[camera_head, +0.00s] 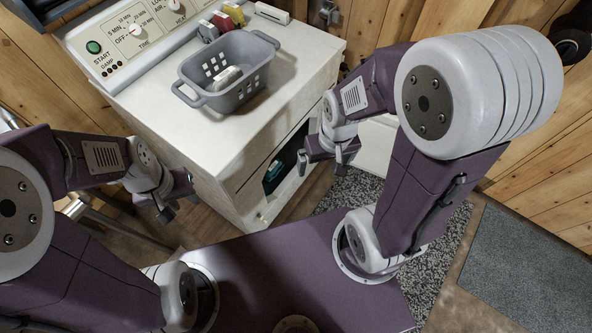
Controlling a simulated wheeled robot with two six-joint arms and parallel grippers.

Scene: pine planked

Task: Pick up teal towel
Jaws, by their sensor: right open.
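A teal towel (273,171) shows in part inside the dark opening in the front of the white dryer (215,150). The rest of it is hidden by the opening's edge and shadow. My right gripper (322,166) is open and empty, in front of the dryer, to the right of the opening and apart from the towel. My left gripper (178,208) appears open and empty, left of the dryer's front and well away from the towel.
A grey basket (228,92) with a white item inside stands on the dryer top. Small red and yellow items (228,18) lie behind it. A white panel (374,148) stands right of the opening. Grey mats (525,270) lie on the floor at right, by wooden walls.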

